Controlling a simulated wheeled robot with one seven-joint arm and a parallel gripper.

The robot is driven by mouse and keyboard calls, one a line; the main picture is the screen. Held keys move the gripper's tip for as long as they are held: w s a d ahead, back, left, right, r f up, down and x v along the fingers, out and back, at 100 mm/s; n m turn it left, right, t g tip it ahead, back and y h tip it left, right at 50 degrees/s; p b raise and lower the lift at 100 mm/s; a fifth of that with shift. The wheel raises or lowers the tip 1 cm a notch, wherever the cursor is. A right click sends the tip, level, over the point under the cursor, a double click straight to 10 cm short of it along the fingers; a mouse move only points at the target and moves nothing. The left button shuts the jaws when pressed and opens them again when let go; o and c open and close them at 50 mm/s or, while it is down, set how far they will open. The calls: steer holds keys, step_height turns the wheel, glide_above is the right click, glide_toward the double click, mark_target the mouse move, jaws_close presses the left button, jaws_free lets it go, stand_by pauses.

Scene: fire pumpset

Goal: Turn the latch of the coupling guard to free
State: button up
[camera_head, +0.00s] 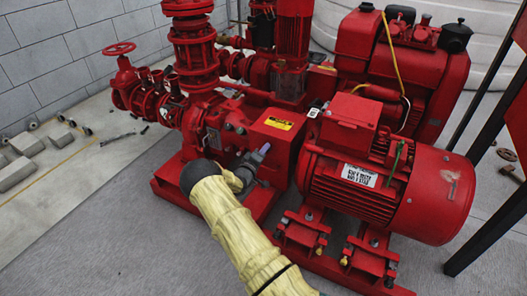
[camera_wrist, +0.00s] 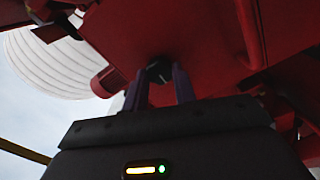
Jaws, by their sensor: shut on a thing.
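The coupling guard (camera_head: 283,130) is a red box with a yellow warning label, between the pump and the red motor. It fills much of the upper wrist view as a dark red face (camera_wrist: 120,35). My gripper (camera_head: 263,150) is at the guard's near side. In the wrist view its two purple-grey fingers (camera_wrist: 159,78) close on a small dark latch (camera_wrist: 158,70) against the guard. The latch is mostly hidden between the fingertips, so its angle cannot be told. In the head view the gripper hides it.
The large red motor (camera_head: 385,190) stands close on the right on its bolted feet. Red pump pipes and a handwheel valve (camera_head: 120,50) stand on the left. A red engine with a yellow hose is behind. The grey floor (camera_head: 130,240) at the front left is clear.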

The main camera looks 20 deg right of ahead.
steer(key=shift+a, duration=0.1)
stand_by(0.3)
steer(key=o, duration=1)
steer(key=p+v, duration=0.5)
steer(key=v, duration=1.2)
steer(key=shift+s+a+f, duration=0.1)
steer(key=shift+a, duration=0.05)
